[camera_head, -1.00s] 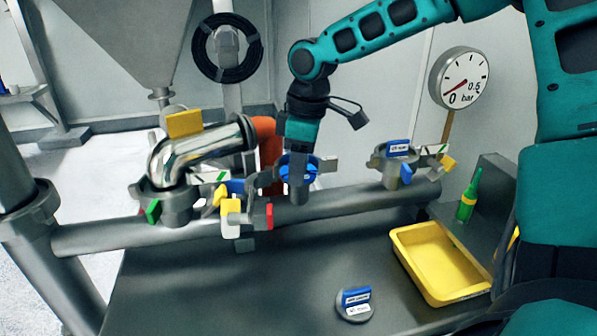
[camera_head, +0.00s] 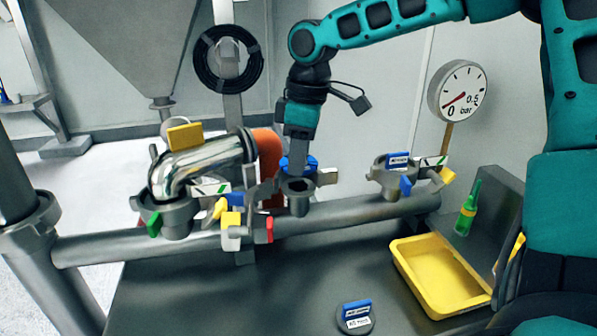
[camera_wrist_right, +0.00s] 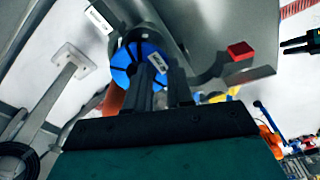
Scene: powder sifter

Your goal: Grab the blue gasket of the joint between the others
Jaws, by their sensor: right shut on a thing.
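The blue gasket (camera_head: 312,162) is a ring, partly hidden behind my right gripper (camera_head: 299,172) in the head view. In the right wrist view the gasket (camera_wrist_right: 124,60) shows as a blue disc with dark spokes at the tips of my shut right gripper (camera_wrist_right: 160,68). The middle joint (camera_head: 298,199) on the horizontal pipe shows a dark open top just below the gripper. The gasket appears just above and behind it. The left neighbouring joint (camera_head: 176,222) carries a shiny elbow pipe. The right neighbouring joint (camera_head: 382,181) has a blue-labelled part on top.
Colored clamp handles, including a red one (camera_head: 269,230), stick out near the joints. A pressure gauge (camera_head: 458,91) stands behind. Bench middle is clear.

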